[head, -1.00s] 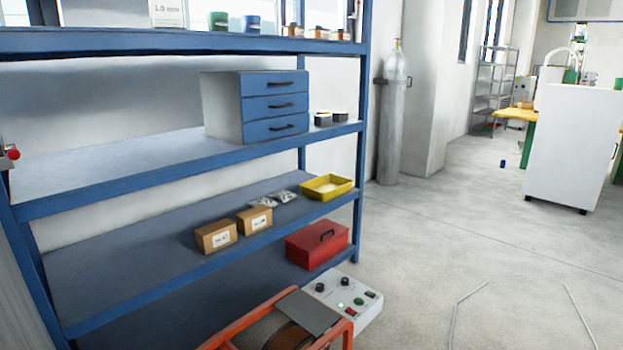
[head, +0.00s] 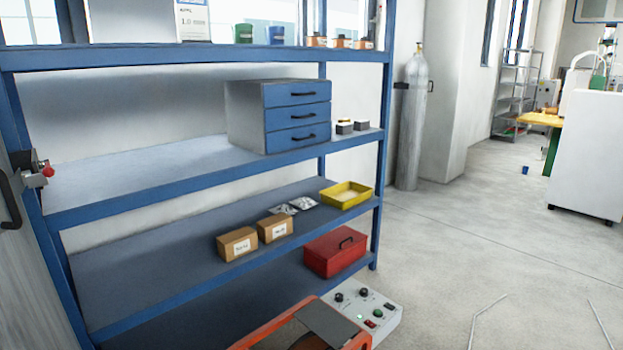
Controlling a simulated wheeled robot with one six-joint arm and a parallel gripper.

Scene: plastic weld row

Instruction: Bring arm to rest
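My arm and my gripper are not in the head view, so the gripper's state does not show. Nothing that I can tell is held appears in the picture.
A blue shelf rack (head: 150,204) fills the left, bearing a drawer cabinet (head: 245,115), cardboard boxes (head: 236,244), a yellow tray (head: 345,196) and a red toolbox (head: 335,252). An orange-framed machine (head: 262,337) with a control box (head: 372,310) stands low in front. Floor (head: 480,240) is open right, past a gas cylinder (head: 411,125).

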